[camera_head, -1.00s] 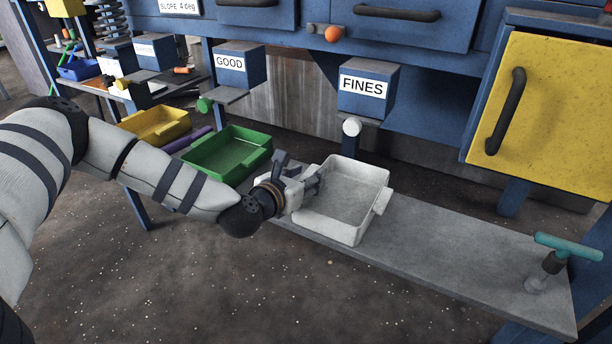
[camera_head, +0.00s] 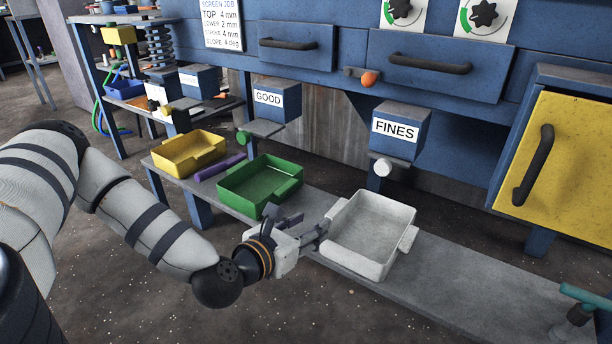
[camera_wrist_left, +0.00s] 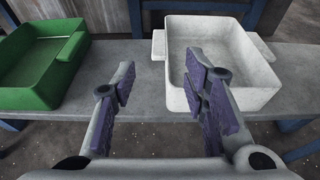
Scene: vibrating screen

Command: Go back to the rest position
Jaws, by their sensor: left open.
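My left gripper (camera_head: 308,229) is open and empty, in front of the shelf beside the white tray (camera_head: 365,238). The tray stands on the shelf below the FINES chute and looks empty. My right gripper is in neither view.
The grey shelf (camera_head: 450,290) runs in front of the blue machine. A green tray (camera_head: 259,203) and a yellow tray (camera_head: 170,166) stand left of the white one, with a purple bar (camera_head: 218,168) between. A teal-handled clamp (camera_head: 582,312) sits at the right end.

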